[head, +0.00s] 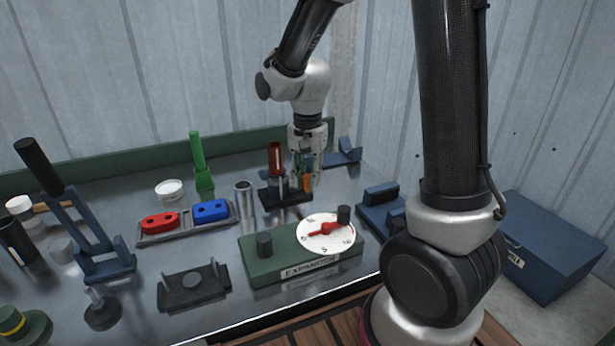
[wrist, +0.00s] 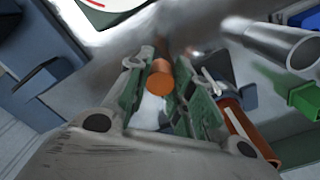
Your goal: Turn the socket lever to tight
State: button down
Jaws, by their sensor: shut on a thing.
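My gripper (head: 309,178) is pointed down at the back of the bench, at the right end of a low black base (head: 272,201). Its green-padded fingers are shut on an orange-ended bar, which I take as the socket lever (head: 307,184). In the wrist view the round orange end of the lever (wrist: 160,79) shows between the fingers. A rust-red upright tube (head: 275,157) stands just left of my gripper; it also shows in the wrist view (wrist: 246,135). The fingers hide part of the lever, and I cannot read any tight mark.
A green expander box (head: 262,243) with a white dial stands in front. A metal tube (head: 244,199), a tray with red and blue blocks (head: 186,226) and a green clamp (head: 200,165) stand left. Blue blocks (head: 381,210) lie right. A green rail (head: 100,155) runs behind.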

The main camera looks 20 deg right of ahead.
jog(key=shift+d, duration=0.1)
jog(key=w+d+n, duration=0.6)
jog(key=d+n, duration=0.2)
jog(key=n, duration=0.6)
jog(key=shift+d, duration=0.15)
dwell(0.4)
jog(key=c, duration=1.2)
grip_release()
notch_tip(320, 180, up, 12)
